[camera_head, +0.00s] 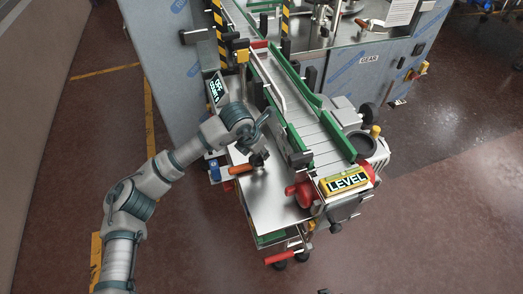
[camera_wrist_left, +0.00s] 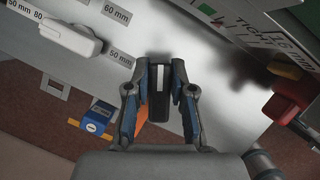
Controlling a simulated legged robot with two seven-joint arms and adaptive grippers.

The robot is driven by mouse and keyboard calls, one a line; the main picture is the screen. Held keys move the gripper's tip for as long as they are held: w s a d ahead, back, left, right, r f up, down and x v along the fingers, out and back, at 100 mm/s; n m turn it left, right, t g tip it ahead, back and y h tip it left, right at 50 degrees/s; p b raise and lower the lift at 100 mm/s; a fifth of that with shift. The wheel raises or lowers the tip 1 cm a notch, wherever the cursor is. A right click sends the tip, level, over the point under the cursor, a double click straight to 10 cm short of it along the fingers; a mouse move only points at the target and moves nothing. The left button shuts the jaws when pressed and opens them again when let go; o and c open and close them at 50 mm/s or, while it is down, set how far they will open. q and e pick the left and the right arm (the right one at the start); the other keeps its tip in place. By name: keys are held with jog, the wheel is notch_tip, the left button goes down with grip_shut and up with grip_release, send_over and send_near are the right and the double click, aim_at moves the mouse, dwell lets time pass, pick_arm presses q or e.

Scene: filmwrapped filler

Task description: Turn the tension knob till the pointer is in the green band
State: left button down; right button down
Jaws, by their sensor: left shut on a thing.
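My left gripper (camera_head: 258,157) reaches down from the left onto the metal side plate of the conveyor machine. In the left wrist view the left gripper (camera_wrist_left: 160,68) is shut on a dark knob (camera_wrist_left: 160,100) with a white line on it, one finger on each side. My right gripper is not in view.
The conveyor (camera_head: 300,105) with green side rails runs beside the gripper. In the wrist view a pale lever (camera_wrist_left: 70,37) stands near millimetre labels.

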pick_arm(q)
jog(key=n, duration=0.1)
jog(key=n+y+p, duration=0.1)
jog(key=shift+w+a+r+n+t, duration=0.15)
jog(key=shift+n+t, duration=0.25)
jog(key=shift+n, duration=0.9)
jog(key=n, duration=0.1)
jog(key=n+y, duration=0.1)
jog(key=shift+a+n+t+p, duration=0.2)
jog(key=shift+n+t+p, duration=0.1)
jog(key=shift+p, duration=0.1)
jog(key=shift+a+n+y, duration=0.15)
jog(key=shift+n+y, duration=0.65)
jog(key=shift+n, duration=0.7)
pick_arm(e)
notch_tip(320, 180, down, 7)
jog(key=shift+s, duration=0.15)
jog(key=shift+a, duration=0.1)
pick_arm(q)
jog(key=c, duration=1)
grip_release()
jog(key=v, duration=1.1)
jog(key=shift+r, duration=0.3)
